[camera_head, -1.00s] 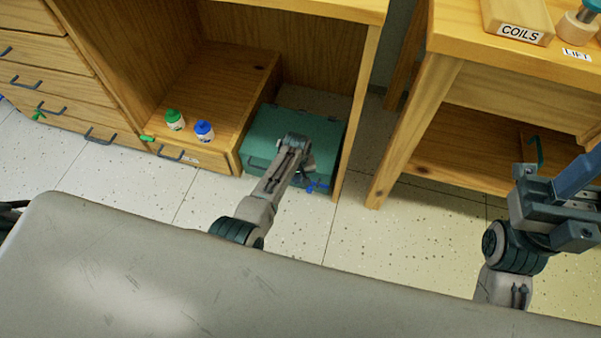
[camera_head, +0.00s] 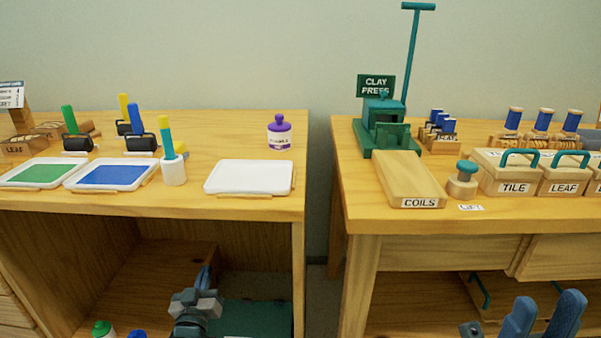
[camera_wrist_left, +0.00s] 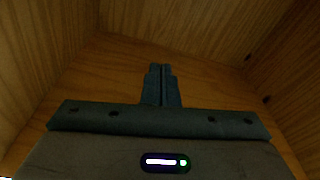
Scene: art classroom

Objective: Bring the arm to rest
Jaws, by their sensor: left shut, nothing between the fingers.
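My left gripper (camera_head: 206,278) is at the lower left of the head view, in front of the open shelf space of the left wooden cabinet. In the left wrist view its two dark fingers (camera_wrist_left: 161,84) are together, with nothing between them and bare wooden panels beyond. My right gripper (camera_head: 543,312) shows at the lower right edge of the head view, in front of the right table. Its two blue fingers stand apart and nothing shows between them. The rest of both arms is mostly out of view.
A teal box (camera_head: 250,318) is low behind my left gripper. Green (camera_head: 103,328) and blue (camera_head: 137,334) bottle caps show nearby. The left counter (camera_head: 190,197) holds trays and rollers; the right table (camera_head: 350,190) holds a clay press (camera_head: 383,125) and labelled blocks. A gap separates them.

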